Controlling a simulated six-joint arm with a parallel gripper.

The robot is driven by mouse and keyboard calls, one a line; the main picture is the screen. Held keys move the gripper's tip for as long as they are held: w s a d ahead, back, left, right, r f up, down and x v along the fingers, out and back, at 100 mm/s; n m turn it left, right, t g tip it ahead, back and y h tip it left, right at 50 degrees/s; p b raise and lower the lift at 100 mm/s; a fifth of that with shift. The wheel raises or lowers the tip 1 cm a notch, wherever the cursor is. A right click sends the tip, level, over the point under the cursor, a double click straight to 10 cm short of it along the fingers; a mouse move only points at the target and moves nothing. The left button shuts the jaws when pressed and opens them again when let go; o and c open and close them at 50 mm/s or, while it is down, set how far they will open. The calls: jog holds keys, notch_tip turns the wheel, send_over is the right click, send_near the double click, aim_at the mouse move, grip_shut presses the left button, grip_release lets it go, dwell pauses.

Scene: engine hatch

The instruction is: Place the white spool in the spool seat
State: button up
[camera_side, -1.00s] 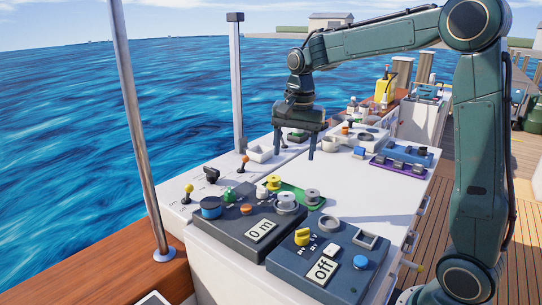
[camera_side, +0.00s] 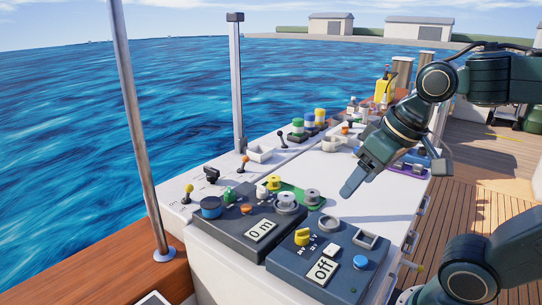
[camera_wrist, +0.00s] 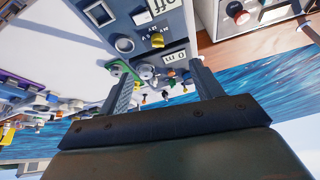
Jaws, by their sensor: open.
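A pale grey-white spool (camera_side: 313,197) stands upright by the green plate (camera_side: 295,187) in the side view. A similar pale spool (camera_side: 287,201) sits on the "0 m" box. Which is the task's white spool I cannot tell. In the wrist view a pale spool (camera_wrist: 146,72) shows between the fingers, well beyond them. The spool seat cannot be identified for sure; a round grey ring (camera_side: 329,223) is on the "Off" box and also shows in the wrist view (camera_wrist: 125,45). My gripper (camera_side: 350,188) is open and empty, tilted above the white top. In the wrist view my gripper (camera_wrist: 164,70) has its fingers apart.
The "0 m" box (camera_side: 242,235) and the "Off" box (camera_side: 310,275) carry knobs at the near end. A square frame (camera_side: 366,239) stands near the ring. Several coloured pieces (camera_side: 309,122) stand at the back. A purple tray (camera_side: 405,167) lies behind my gripper.

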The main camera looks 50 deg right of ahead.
jog(key=shift+s+a+f+n+t, duration=0.15)
jog(key=shift+s+f+n, duration=0.25)
jog(key=shift+s, duration=0.25)
jog(key=shift+s+a+f+n+t, duration=0.15)
jog(key=shift+s+f+n, duration=0.1)
jog(key=shift+s+n, duration=0.25)
dwell(0.5)
